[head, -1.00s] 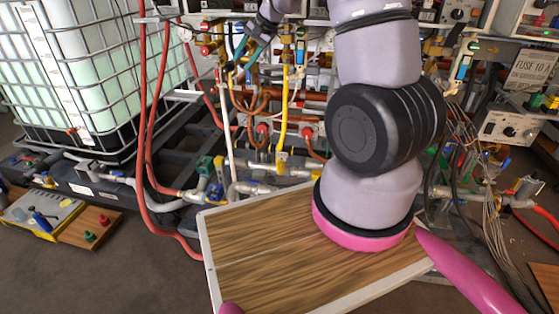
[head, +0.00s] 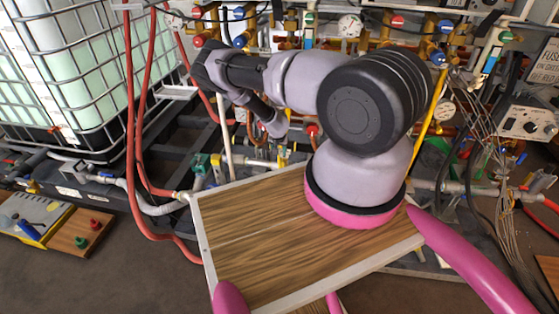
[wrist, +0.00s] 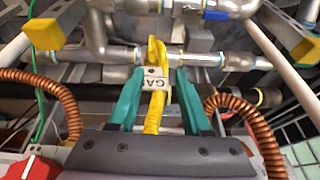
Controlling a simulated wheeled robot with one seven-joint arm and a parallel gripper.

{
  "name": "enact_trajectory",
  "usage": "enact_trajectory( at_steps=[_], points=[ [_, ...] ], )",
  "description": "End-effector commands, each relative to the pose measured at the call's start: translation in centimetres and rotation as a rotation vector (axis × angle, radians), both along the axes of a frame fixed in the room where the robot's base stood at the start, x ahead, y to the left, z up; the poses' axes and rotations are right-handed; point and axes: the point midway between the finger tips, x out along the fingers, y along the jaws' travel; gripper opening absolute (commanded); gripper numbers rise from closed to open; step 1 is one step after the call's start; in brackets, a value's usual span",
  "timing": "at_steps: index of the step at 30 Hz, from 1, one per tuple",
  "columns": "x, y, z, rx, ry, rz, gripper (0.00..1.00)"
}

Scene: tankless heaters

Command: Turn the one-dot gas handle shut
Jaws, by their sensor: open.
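In the wrist view, my gripper (wrist: 157,76) has its two teal fingers apart, one on each side of a yellow gas line (wrist: 152,120) and its white tag (wrist: 154,84), which reads "GA". Just beyond the fingertips is a yellow valve handle (wrist: 157,52) in front of a horizontal metal pipe. I cannot make out any dot on it. The fingers look apart from the handle. In the head view, a small yellow part (head: 283,160) shows low on the pipes, and my arm hides most of the area around my gripper.
Flexible copper hoses (wrist: 250,125) run on both sides of my gripper. A metal pipe with a blue handle (wrist: 217,14) lies above. In the head view, red hoses (head: 130,130) and a caged white tank (head: 70,70) stand left. Wires (head: 480,170) hang at right.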

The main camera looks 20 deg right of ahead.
Motion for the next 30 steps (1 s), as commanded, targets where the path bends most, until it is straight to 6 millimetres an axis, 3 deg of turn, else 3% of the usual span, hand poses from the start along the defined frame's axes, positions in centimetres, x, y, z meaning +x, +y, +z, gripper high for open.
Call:
enact_trajectory(
  at_steps=[3,7,21,30],
  points=[
    [-1.0,-1.0,-2.0,-0.035,0.009,0.017,0.49],
    [-1.1,-1.5,-3.1,-0.047,0.010,0.022,0.49],
    [1.4,-3.2,-10.5,-0.042,0.009,0.018,0.49],
    [2.1,-3.6,-12.4,-0.044,0.010,0.021,0.49]
  ],
)
